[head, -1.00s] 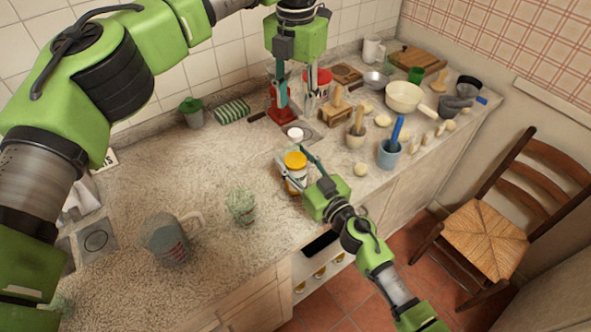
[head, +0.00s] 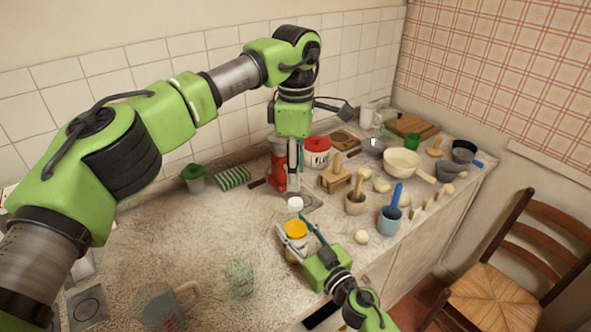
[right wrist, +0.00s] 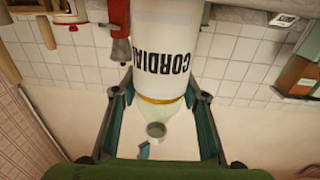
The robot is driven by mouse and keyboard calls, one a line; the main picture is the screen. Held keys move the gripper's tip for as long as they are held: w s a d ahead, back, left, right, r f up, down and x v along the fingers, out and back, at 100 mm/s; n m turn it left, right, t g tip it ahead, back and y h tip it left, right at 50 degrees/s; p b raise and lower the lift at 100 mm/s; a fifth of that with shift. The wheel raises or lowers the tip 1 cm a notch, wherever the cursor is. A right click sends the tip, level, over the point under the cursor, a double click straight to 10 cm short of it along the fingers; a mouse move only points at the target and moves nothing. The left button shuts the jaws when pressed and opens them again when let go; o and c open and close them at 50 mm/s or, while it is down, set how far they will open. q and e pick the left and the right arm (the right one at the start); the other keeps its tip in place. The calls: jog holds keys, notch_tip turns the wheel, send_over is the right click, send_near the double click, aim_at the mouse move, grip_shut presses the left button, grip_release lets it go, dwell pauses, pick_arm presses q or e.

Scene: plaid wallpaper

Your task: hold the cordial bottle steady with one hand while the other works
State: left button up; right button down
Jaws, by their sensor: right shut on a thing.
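The cordial bottle (head: 294,246) stands on the counter in the head view, with a yellow part showing above its pale label. In the right wrist view its white CORDIAL label (right wrist: 166,45) appears upside down, with a yellow band and a clear shoulder. A small white disc (head: 295,204) shows just above it in the head view; I cannot tell whether it sits on the neck. My right gripper (head: 296,233) is shut on the bottle; its fingers flank it. My left gripper (head: 295,168) points down behind the bottle, beside a red appliance (head: 278,165); its finger gap is unclear.
A glass (head: 240,276) and a grey jug (head: 165,305) stand left of the bottle.

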aim_at(296, 202)
pick_arm(q)
jog(key=m, duration=0.3)
jog(key=shift+m, duration=0.4)
jog(key=m, duration=0.5)
jog(key=shift+m, duration=0.3)
jog(key=m, duration=0.8)
jog(key=shift+f+m, duration=0.1)
jog(key=shift+m, duration=0.2)
jog(key=shift+f, duration=3.95)
